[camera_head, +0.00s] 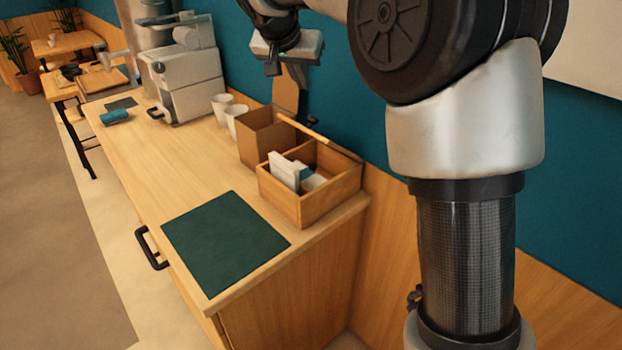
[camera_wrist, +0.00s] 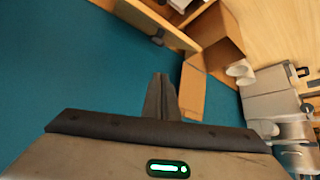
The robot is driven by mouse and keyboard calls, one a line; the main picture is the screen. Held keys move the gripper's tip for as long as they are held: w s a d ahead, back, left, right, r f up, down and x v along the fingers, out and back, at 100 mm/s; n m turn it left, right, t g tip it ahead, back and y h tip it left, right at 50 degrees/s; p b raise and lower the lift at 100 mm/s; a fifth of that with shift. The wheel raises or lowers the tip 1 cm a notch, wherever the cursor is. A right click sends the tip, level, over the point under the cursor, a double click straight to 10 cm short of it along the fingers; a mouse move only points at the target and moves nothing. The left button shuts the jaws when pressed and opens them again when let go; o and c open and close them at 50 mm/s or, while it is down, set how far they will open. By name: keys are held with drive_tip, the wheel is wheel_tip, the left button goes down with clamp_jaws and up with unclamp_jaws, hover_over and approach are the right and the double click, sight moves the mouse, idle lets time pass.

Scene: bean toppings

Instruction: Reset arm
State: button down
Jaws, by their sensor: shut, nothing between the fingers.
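My gripper (camera_head: 299,76) hangs in the air above the back edge of the counter in the head view, near the teal wall. In the wrist view its fingers (camera_wrist: 161,84) are together with nothing between them. A brown cardboard box (camera_head: 262,137) with a raised flap stands on the counter below and left of the gripper; it also shows in the wrist view (camera_wrist: 221,47). My arm is bent at the right of the head view and covers part of the wall.
A wooden organizer (camera_head: 310,204) with white and teal packets stands beside the box. White cups (camera_head: 222,105) and a white machine (camera_head: 183,85) stand farther back. A dark green mat (camera_head: 225,240) lies bare at the counter's near end. A teal cylinder (camera_head: 115,117) lies near the left edge.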

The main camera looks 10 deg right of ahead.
drive_tip(key=shift+r+p, duration=0.35)
drive_tip(key=shift+r, duration=0.55)
